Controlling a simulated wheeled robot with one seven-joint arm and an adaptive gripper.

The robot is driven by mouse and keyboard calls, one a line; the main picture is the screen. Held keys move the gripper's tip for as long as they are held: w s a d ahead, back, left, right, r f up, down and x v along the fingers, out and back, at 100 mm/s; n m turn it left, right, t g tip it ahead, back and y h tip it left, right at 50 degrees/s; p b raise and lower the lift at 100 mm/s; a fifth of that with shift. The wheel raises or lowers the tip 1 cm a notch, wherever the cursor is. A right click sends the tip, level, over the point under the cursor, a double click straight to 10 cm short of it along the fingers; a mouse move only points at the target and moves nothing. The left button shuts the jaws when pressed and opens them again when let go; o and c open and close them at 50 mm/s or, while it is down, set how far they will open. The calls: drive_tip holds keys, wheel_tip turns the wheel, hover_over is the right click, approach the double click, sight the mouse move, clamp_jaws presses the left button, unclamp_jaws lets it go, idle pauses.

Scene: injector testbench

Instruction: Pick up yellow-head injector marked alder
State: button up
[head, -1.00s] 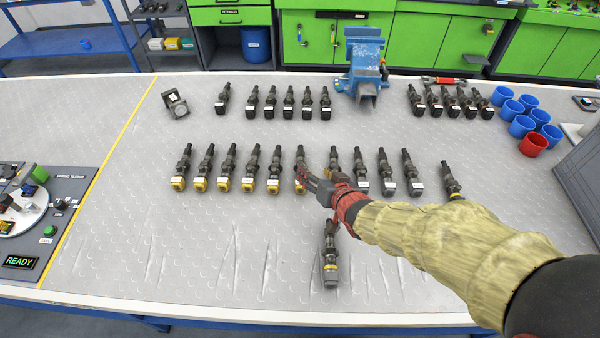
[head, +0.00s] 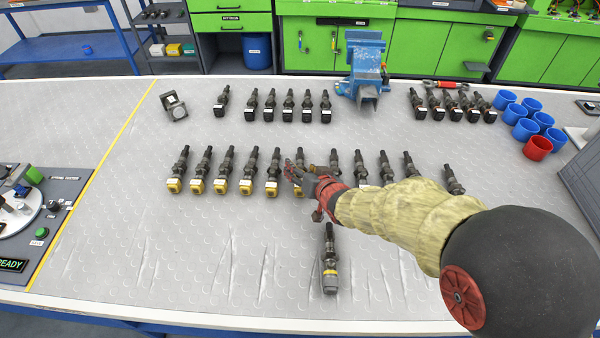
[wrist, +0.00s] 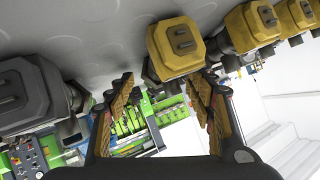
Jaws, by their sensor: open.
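A row of injectors with yellow heads stretches across the left middle of the bench, such as the leftmost yellow-head injector (head: 174,186). My gripper (head: 292,173) is at the right end of these yellow heads, over the last one, which it partly hides. In the wrist view my open gripper (wrist: 168,95) has its fingers on either side of a yellow-head injector (wrist: 176,48), whose head shows just beyond the fingertips. A grey-head injector (wrist: 30,95) is close on the left there, and more yellow heads (wrist: 250,25) are on the right. I cannot read which is marked alder.
A lone injector (head: 330,265) lies in front of the row, below my arm. Grey-head injectors continue to the right, partly behind my arm. Black injectors (head: 289,105), a blue vise (head: 364,75) and blue cups (head: 525,128) stand behind. The front left of the bench (head: 180,265) is clear.

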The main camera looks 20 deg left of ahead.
drive_tip(key=shift+c, duration=0.9)
drive_tip(key=c, duration=1.1)
clamp_jaws()
